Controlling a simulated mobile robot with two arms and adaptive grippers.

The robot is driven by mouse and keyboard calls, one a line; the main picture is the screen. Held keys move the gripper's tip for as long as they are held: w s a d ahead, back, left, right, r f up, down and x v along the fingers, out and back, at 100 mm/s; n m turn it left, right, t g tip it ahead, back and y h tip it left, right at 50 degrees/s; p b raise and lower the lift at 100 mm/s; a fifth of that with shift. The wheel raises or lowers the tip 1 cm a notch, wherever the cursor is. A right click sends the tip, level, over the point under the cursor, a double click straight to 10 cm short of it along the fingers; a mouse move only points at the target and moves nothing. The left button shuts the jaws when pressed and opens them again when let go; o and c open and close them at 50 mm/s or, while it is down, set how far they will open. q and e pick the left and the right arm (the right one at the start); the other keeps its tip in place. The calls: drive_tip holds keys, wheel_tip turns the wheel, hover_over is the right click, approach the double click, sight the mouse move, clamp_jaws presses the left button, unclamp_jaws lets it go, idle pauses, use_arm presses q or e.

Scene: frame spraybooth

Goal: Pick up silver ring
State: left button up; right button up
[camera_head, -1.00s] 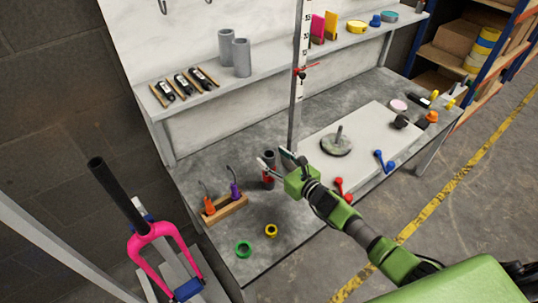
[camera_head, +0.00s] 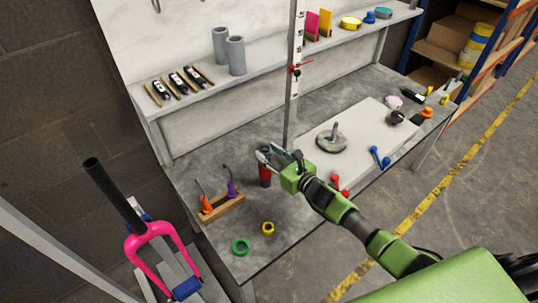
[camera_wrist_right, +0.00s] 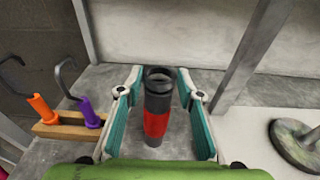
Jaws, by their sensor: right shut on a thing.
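My right gripper (camera_head: 267,154) is at an upright cylinder (camera_head: 265,176) with a red band and dark grey parts, on the bench. In the right wrist view the fingers of the gripper (camera_wrist_right: 160,85) stand on both sides of the cylinder's upper part. A hollow grey ring-like top (camera_wrist_right: 159,76) shows between the fingertips; I take it for the silver ring, though it looks dark. The red band (camera_wrist_right: 156,123) is below it. I cannot tell whether the top is separate from the rest or raised. My left gripper is not in view.
A wooden holder (camera_head: 222,209) with orange- and purple-handled hooks stands left of the cylinder. A yellow ring (camera_head: 268,228) and a green ring (camera_head: 241,247) lie nearer the front edge. A vertical ruler post (camera_head: 293,95) rises behind. A white board (camera_head: 365,130) lies right.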

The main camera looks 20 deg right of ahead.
drive_tip(key=s+d+r+p, duration=0.1)
drive_tip(key=s+r+p, duration=0.1)
drive_tip(key=s+r, duration=1)
drive_tip(key=shift+s, duration=1)
drive_tip(key=shift+d+f, duration=0.1)
